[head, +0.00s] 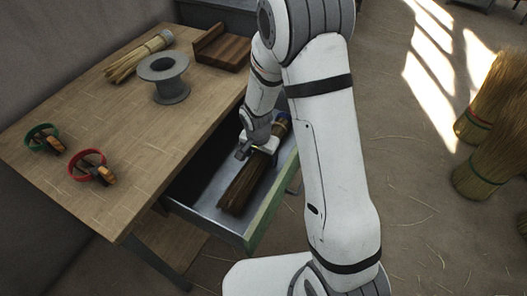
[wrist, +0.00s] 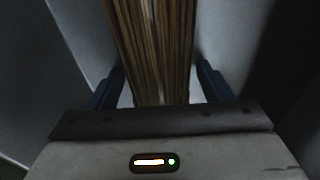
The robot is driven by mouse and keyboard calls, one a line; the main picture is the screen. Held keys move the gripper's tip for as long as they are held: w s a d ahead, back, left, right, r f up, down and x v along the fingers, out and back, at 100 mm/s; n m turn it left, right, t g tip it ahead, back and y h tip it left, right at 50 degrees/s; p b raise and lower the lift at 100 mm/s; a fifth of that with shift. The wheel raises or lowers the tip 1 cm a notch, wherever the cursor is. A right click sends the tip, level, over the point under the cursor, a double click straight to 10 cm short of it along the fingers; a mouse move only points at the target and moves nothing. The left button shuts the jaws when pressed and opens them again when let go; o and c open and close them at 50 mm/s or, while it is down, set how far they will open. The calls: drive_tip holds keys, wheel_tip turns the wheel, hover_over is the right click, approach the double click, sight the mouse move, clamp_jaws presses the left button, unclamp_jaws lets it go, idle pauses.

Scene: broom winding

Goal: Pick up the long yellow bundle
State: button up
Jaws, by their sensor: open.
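A long straw bundle (head: 243,188) lies in the open drawer, brownish in the shade, with a dark blue band near its far end. My gripper (head: 257,149) is down in the drawer at this bundle, and my arm hides part of that area. In the wrist view, the bundle (wrist: 150,50) runs between the two dark blue fingers of my gripper (wrist: 160,70). The fingers are open, one on each side, with a gap showing at both sides. A paler yellow bundle (head: 137,60) with a light binding lies on the table's far left.
The drawer (head: 206,212) sticks out from the wooden table (head: 70,130), its green-edged front toward my arm. On the table are a grey spool (head: 165,80), a wooden tray (head: 222,48), and tools with a green ring (head: 42,138) and a red ring (head: 88,164). Straw sheaves (head: 487,165) stand right.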

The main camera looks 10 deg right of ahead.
drive_tip(key=shift+c, duration=0.5)
drive_tip(key=c, duration=1.1)
drive_tip(key=shift+o, duration=0.2)
